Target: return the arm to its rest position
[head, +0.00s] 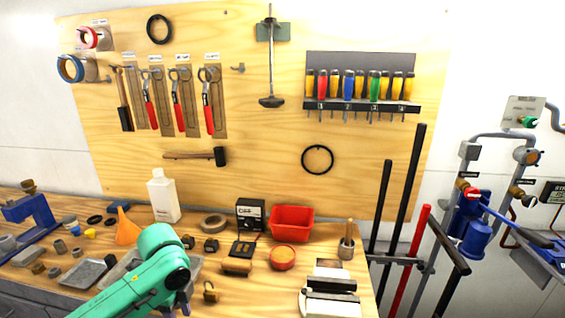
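My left arm (135,280), teal with a dark grey joint, comes in from the lower left and rises over the left part of the wooden workbench (335,253). Its bend stands in front of the bench top and hides part of a grey metal tray (128,270). My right arm and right gripper are not in view.
Near the arm are an orange funnel (127,228), a white bottle (162,196), a padlock (210,291) and a red bin (291,223). A tool pegboard (260,150) stands behind. Long-handled tools (403,200) and a blue pump (476,238) are at right.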

